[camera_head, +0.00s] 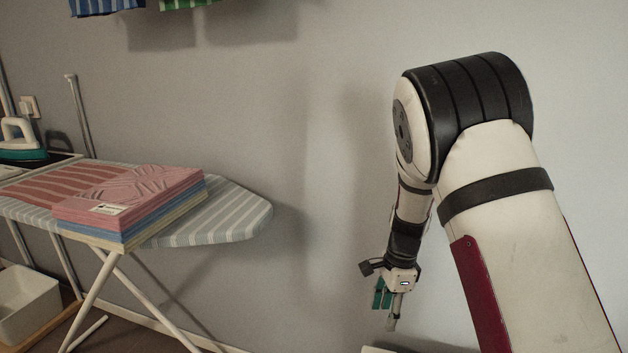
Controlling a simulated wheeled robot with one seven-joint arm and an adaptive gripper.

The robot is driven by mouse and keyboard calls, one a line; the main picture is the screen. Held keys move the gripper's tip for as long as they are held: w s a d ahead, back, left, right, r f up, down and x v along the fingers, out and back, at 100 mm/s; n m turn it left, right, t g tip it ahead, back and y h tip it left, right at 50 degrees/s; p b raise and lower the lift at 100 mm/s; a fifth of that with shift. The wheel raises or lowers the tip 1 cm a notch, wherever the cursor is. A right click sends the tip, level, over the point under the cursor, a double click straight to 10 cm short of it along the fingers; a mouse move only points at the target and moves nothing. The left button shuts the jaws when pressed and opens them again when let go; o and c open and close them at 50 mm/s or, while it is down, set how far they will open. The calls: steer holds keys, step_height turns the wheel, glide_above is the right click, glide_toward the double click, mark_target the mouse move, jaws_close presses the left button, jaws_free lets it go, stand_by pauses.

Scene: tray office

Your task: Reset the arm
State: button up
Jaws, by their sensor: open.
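My arm rises from the lower right, bends at a large black and white joint, and hangs down in front of the wall. My gripper (386,303) is at its lower end, pointing down, with teal and grey fingers. It is open, and I see nothing between the fingers. It is to the right of the ironing board (237,212) and apart from it.
A stack of folded cloths (140,207), pink over blue and cream, lies on the striped board. An iron (20,140) stands at the far left. A white bin (25,300) is below. A pale edge (378,349) shows under my gripper. Striped cloth (105,5) hangs above.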

steer(key=s+a+r+n+y, duration=0.2)
steer(key=s+r+n, duration=0.6)
steer(key=s+r, duration=0.95)
steer(key=s+d+r+n+h, duration=0.1)
steer(key=s+r+n, duration=0.15)
steer(key=s, duration=0.45)
steer(key=s+d+r+n+t+h, duration=0.1)
steer(key=s+n, duration=0.3)
steer(key=s, duration=0.4)
steer(key=s+d+r+n+h, duration=0.1)
steer(key=s+r+n, duration=0.15)
steer(key=s, duration=0.45)
step_height(320, 180, up, 26)
steer(key=t+p, duration=0.3)
steer(key=p, duration=2.2)
steer(key=shift+w+d+r+t, duration=0.15)
steer(key=shift+d+t, duration=0.2)
steer(key=shift+t, duration=0.05)
